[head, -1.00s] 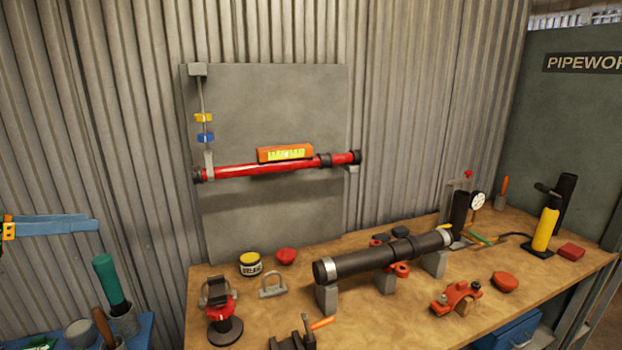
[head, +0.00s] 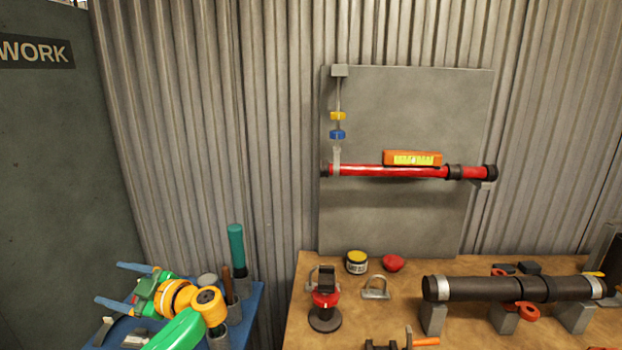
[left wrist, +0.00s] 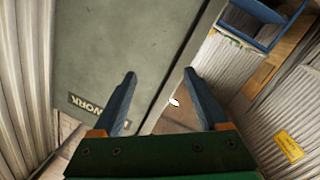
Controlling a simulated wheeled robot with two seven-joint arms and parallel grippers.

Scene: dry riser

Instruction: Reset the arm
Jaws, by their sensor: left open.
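My left gripper (head: 118,284) is at the lower left of the head view, over the blue stand. Its two blue fingers are spread apart. In the left wrist view the open fingers (left wrist: 158,92) have nothing between them, and a grey-green panel with lettering and a corrugated wall show beyond. My right gripper is in neither view.
A wooden bench (head: 400,262) carries a dark pipe (head: 490,289) on grey blocks. A red pipe (head: 380,171) with an orange level (head: 412,158) on it is fixed to a grey board (head: 430,100). A blue stand (head: 258,295) holds a green-handled tool (head: 237,246).

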